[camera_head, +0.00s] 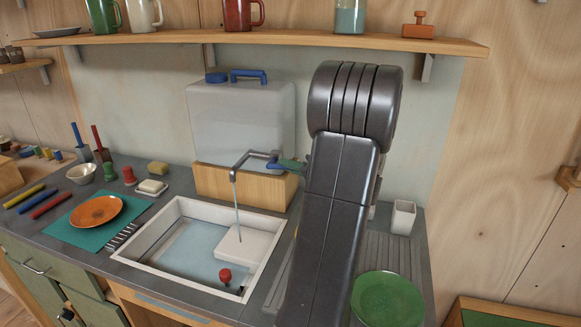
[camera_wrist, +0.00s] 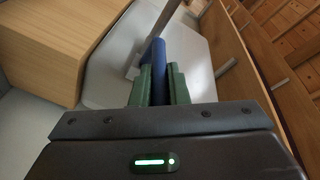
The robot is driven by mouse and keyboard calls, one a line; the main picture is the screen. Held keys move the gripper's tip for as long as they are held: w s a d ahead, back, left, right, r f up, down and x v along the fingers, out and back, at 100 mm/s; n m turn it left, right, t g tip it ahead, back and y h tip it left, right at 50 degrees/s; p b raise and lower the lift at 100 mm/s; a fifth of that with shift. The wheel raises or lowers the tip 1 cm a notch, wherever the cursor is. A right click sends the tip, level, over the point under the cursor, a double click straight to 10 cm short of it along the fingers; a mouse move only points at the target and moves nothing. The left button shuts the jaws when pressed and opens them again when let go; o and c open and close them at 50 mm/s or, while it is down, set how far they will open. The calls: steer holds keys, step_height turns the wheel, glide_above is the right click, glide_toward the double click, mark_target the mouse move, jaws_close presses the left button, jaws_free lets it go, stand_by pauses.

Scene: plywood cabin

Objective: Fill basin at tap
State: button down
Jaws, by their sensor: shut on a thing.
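The tap (camera_head: 240,160) rises behind the basin (camera_head: 150,238), and a thin stream of water falls from its spout into the basin. The basin has a pale blue surface that looks like shallow water. A white block (camera_head: 252,243) sits in it under the stream. A red plug (camera_head: 225,274) stands near the basin's front right; whether it sits in the drain is unclear. My gripper (camera_head: 290,164) is at the tap's blue lever, right of the spout. In the wrist view, my gripper's green fingers (camera_wrist: 159,84) are shut on the blue lever (camera_wrist: 158,56).
A translucent water tank (camera_head: 240,125) stands on a wooden block (camera_head: 215,181) behind the tap. A shelf (camera_head: 180,37) with mugs runs above. A green plate (camera_head: 388,298) and white cup (camera_head: 403,217) are on the right drainboard. An orange plate (camera_head: 96,211) and soap lie left.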

mark_target(268, 164)
steer(key=shift+a+r+n+g+h, duration=0.15)
steer(key=shift+r+g+h, duration=0.2)
steer(key=shift+h, duration=0.15)
steer(key=shift+a+r+n+g+h, duration=0.1)
steer(key=shift+r+n+g+h, duration=0.05)
steer(key=shift+r+g+h, duration=0.3)
steer(key=shift+w+a+r+g+h+p, duration=0.2)
steer(key=shift+a+r+g+h+p, duration=0.15)
steer(key=shift+r+h, duration=0.5)
steer(key=h+p, duration=0.1)
steer(key=a+r+g+h+p, duration=0.1)
steer(key=h, duration=0.1)
steer(key=n+g+h+p, duration=0.1)
steer(key=p, duration=0.1)
steer(key=shift+w+a+r+h, duration=0.3)
steer(key=shift+a+r, duration=0.05)
steer(key=shift+a, duration=0.05)
steer(key=h+p, duration=0.1)
steer(key=a+h+p, duration=0.1)
steer(key=g+h+p, duration=0.1)
steer(key=shift+w+a+r+n+p, duration=0.25)
steer(key=shift+a+r+n+p, duration=0.05)
steer(key=shift+a+p, duration=0.1)
steer(key=shift+w+a+f+g+h+p, duration=0.15)
steer(key=shift+a+g+h+p, duration=0.35)
steer(key=shift+h+p, duration=0.6)
steer(key=shift+w+a+h, duration=0.1)
steer(key=shift+h, duration=0.2)
steer(key=shift+f, duration=0.1)
